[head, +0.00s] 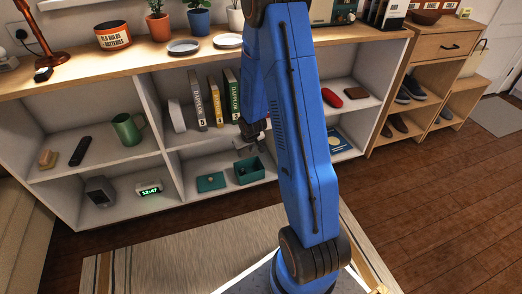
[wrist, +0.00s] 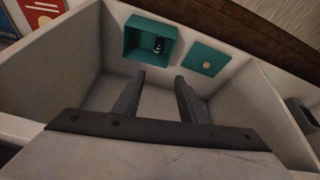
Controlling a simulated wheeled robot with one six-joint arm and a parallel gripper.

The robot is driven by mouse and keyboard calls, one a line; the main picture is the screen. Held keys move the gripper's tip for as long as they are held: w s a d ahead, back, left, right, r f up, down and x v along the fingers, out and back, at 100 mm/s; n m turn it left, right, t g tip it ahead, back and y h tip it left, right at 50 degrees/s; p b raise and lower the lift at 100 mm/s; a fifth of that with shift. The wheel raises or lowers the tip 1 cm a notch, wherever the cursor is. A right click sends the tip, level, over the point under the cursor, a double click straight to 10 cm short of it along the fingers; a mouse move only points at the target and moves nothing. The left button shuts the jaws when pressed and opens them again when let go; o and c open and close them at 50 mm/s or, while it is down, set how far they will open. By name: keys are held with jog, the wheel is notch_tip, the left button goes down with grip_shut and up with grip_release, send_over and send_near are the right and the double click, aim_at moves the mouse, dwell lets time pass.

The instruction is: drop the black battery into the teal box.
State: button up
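The teal box (wrist: 134,42) stands open on the lower middle shelf, ahead of my gripper in the wrist view; it also shows in the head view (head: 250,180). A small black thing with light marks, which looks like the black battery (wrist: 159,44), lies inside the box against one side. The teal lid (wrist: 200,67) with a pale round knob lies flat beside the box, apart from it. My gripper (wrist: 160,77) is open, with nothing between its fingers, and is apart from the box. In the head view my arm partly covers the gripper.
Shelf boards and upright dividers close in around the gripper. Books (head: 215,103) stand on the shelf above. A digital clock (head: 149,188) is in the lower left compartment. A bowl labelled for old bulbs and batteries (head: 113,37) stands on the countertop.

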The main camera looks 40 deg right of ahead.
jog(key=a+v, duration=0.3)
jog(key=v, duration=1.1)
jog(key=a+f+v, duration=0.1)
jog(key=a+v, duration=0.2)
jog(key=v, duration=1.1)
jog(key=s+a+r, duration=0.2)
jog(key=s+r, duration=0.2)
jog(key=s, duration=0.3)
jog(key=s+a+r, duration=0.2)
jog(key=s+r, duration=0.2)
jog(key=s, duration=0.4)
jog(key=s+a+r+n, duration=0.1)
jog(key=s+r, duration=0.3)
jog(key=s, duration=0.4)
jog(key=shift+a+y, duration=0.4)
jog(key=shift+a, duration=0.45)
jog(key=shift+s+r, duration=0.1)
jog(key=shift+s, duration=0.05)
